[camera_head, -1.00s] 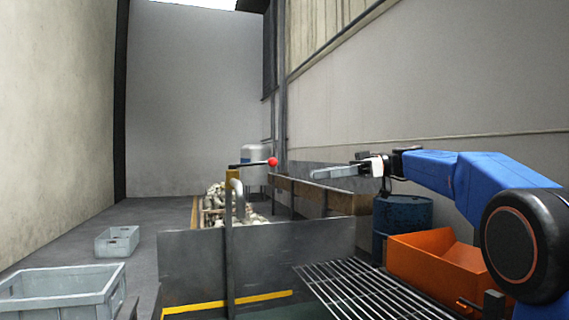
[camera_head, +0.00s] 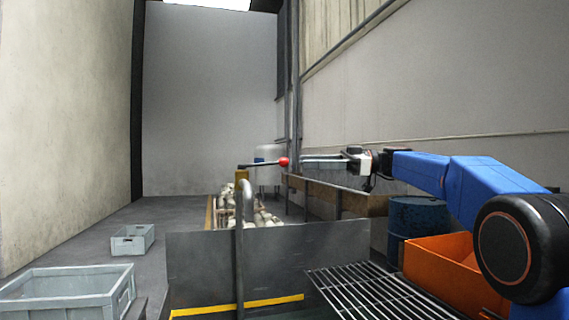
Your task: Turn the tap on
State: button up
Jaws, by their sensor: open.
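The tap (camera_head: 246,200) is a grey pipe with a curved spout and a brass body (camera_head: 241,176) on top, standing at a dark metal tank. Its dark lever (camera_head: 258,164) points to the right and ends in a red ball (camera_head: 284,162). My gripper (camera_head: 306,162) reaches in from the right at the ball's height. Its fingers are open and look empty. The fingertips appear just right of the red ball; I cannot tell whether they touch it or differ in depth.
The tank's metal front (camera_head: 200,265) stands below the tap. A wire grate (camera_head: 370,292), an orange bin (camera_head: 450,270) and a blue drum (camera_head: 417,218) are at the right. Grey crates (camera_head: 75,290) lie at the left. The air above the tank is clear.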

aim_at(284, 160)
jog(key=a, duration=0.8)
jog(key=shift+s, duration=0.35)
jog(key=shift+c, duration=0.2)
grip_shut()
